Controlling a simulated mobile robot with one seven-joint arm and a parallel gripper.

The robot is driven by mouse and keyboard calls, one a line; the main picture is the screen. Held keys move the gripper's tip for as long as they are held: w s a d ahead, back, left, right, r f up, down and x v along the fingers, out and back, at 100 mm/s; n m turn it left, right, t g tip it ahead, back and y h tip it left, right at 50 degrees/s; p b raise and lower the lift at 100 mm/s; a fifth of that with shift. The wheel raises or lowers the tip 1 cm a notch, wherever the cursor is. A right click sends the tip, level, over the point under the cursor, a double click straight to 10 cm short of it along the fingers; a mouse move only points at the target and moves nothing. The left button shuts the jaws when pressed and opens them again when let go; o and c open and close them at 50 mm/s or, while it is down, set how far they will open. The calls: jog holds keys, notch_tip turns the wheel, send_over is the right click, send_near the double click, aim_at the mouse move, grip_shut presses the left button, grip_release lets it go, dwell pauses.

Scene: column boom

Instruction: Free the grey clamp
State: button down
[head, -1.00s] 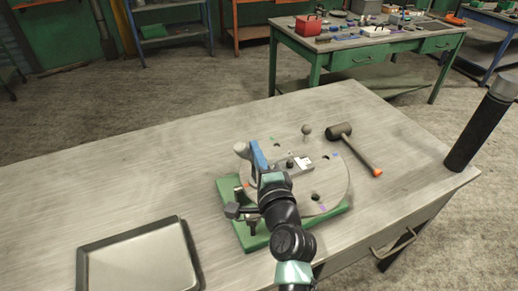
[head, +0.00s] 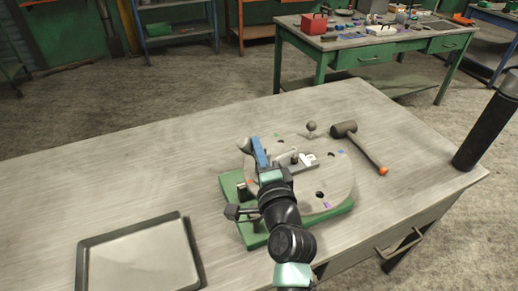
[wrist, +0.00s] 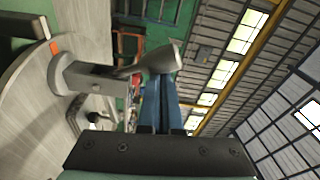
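A grey clamp (wrist: 90,76) shows in the wrist view, on the left, by the round plate's edge. Its lever runs right to a wide rounded end across the tips of my gripper (wrist: 163,82). The two blue fingers are close together, and the lever lies in front of them, not visibly between them. I cannot tell if they touch. In the head view the lever's end (head: 244,145) shows just left of my gripper (head: 257,146). My wrist hides most of the clamp there. The round plate (head: 335,185) lies on a green base (head: 232,186).
Another grey piece with a pale label (head: 297,160) and an upright ball knob (head: 311,127) are on the plate. A mallet (head: 362,148) lies to the right. A tray (head: 140,255) lies front left, and a dark post (head: 485,130) stands at right. The bench's left part is clear.

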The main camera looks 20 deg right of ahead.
jog(key=a+n+b, duration=0.1)
jog(key=n+b, duration=0.1)
jog(key=a+f+n+b, duration=0.1)
jog(key=n+b, duration=0.1)
jog(key=b, duration=0.1)
jog(key=a+f+n+t+b, duration=0.1)
jog(key=n+b, duration=0.1)
jog(key=shift+a+f+y+b, duration=0.2)
jog(key=shift+a+y+b, duration=0.1)
jog(key=shift+a, duration=0.1)
jog(key=shift+r, duration=0.15)
dwell(0.4)
